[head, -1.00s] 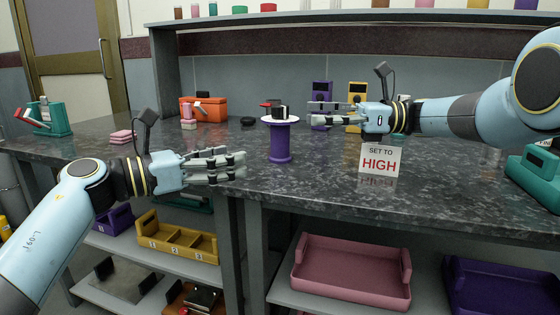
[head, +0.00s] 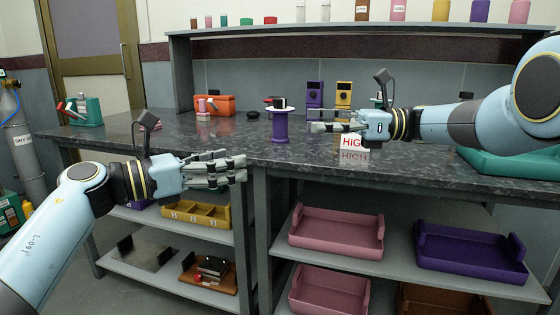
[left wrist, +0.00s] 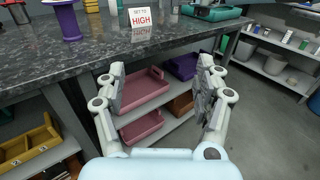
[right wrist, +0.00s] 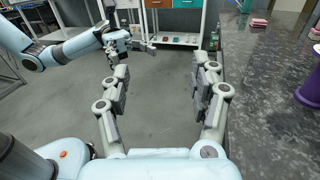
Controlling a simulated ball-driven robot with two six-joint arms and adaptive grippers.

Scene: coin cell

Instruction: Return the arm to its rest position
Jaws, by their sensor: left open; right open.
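My left gripper (head: 218,170) is open and empty in the head view, in front of the bench edge. In the left wrist view its fingers (left wrist: 160,95) stand apart with shelves behind them. My right gripper (head: 335,127) is open and empty in the head view, in front of the sign and right of the purple stand. In the right wrist view its fingers (right wrist: 160,95) are spread over the floor beside the bench edge. My left arm also shows there (right wrist: 75,45).
The dark stone bench (head: 230,145) carries a purple stand (head: 280,125) with a white top, a SET TO HIGH sign (left wrist: 141,19) and an orange box (head: 214,105). Below are a pink tray (head: 338,232), a purple tray (head: 470,252) and a yellow bin (head: 197,213). A gas cylinder (head: 30,130) stands left.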

